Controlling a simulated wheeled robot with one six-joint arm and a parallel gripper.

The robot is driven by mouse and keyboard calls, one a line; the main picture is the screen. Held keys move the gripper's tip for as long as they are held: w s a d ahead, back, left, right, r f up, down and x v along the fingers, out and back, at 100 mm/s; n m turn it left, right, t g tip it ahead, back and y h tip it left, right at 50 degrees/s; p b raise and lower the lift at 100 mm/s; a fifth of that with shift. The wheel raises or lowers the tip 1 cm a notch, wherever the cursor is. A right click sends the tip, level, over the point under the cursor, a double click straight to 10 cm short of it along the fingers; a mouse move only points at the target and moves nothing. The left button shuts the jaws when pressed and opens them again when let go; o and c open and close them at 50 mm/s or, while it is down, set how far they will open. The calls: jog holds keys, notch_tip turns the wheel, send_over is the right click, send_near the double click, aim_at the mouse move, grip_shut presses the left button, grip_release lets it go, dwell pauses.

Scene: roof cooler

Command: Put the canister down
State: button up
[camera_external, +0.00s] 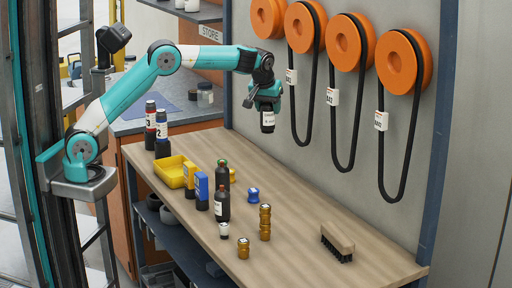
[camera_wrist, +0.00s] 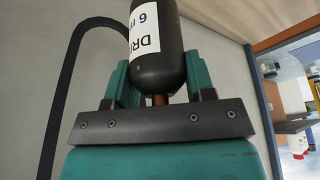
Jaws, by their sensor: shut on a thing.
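The canister (camera_external: 268,121) is dark with a white label. It hangs below my gripper (camera_external: 266,100), held in the air above the back of the wooden workbench (camera_external: 300,222), in front of the grey wall. The canister is clear of the bench top.
Orange reels (camera_external: 348,47) with black belts hang on the wall. The bench's back middle and front right are bare.

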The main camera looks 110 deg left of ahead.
jog(key=shift+n, duration=0.5)
jog(key=shift+s+a+f+p, duration=0.35)
jog(key=shift+s+f, duration=0.1)
jog(key=shift+f, duration=2.9)
jog(key=shift+s+a+f+p, duration=0.3)
jog(key=shift+s+f, duration=0.15)
jog(key=shift+f, duration=2.95)
jog(key=shift+s+a+f+p, duration=0.25)
jog(key=shift+s+f+p, duration=0.15)
jog(key=shift+f, duration=2.95)
jog(key=o, duration=1.1)
jog(key=shift+d+r, duration=0.1)
jog(key=shift+r, duration=0.35)
jog(key=b+v, duration=0.2)
jog(key=v, duration=0.9)
jog(key=shift+w+d+r, duration=0.1)
jog(key=shift+d+r, duration=0.05)
jog(key=shift+d+r, duration=0.1)
